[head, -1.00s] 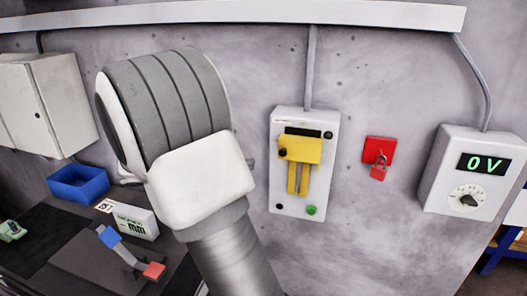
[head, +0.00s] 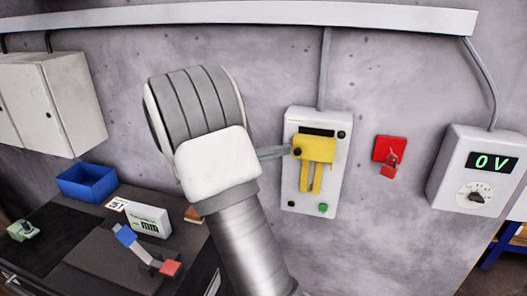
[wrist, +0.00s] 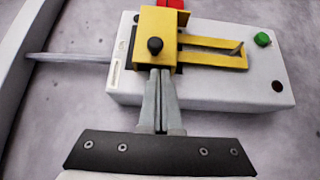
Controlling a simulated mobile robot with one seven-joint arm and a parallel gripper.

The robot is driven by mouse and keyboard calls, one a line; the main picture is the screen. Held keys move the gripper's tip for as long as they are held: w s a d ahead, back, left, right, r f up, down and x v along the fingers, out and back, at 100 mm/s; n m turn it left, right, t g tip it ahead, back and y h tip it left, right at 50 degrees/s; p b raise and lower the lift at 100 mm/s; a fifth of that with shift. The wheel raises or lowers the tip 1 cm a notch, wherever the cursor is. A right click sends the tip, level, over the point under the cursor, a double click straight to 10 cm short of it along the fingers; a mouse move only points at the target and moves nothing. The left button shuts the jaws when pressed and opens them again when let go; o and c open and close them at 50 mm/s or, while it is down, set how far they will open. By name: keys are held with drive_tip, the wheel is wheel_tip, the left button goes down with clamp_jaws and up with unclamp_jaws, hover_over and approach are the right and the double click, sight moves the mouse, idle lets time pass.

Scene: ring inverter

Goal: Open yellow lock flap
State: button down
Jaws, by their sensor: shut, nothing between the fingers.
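The yellow lock flap (head: 318,148) is on the front of a white wall box (head: 337,120), with a slotted yellow strip hanging below it and a black knob (head: 297,152) at its left. In the wrist view the flap (wrist: 149,22), its knob (wrist: 155,46) and the slotted strip (wrist: 215,42) are seen close. My gripper (head: 284,151) comes from the left, its tips at the flap's left edge by the knob. The wrist view shows the gripper's fingers (wrist: 160,73) together and empty, tips just below the knob; whether they touch the flap I cannot tell.
A green button (head: 323,208) is low on the box. A bench with a blue bin (head: 87,184) lies lower left.

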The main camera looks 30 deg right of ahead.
drive_tip(key=shift+s+d, duration=0.2)
drive_tip(key=shift+d, duration=0.7)
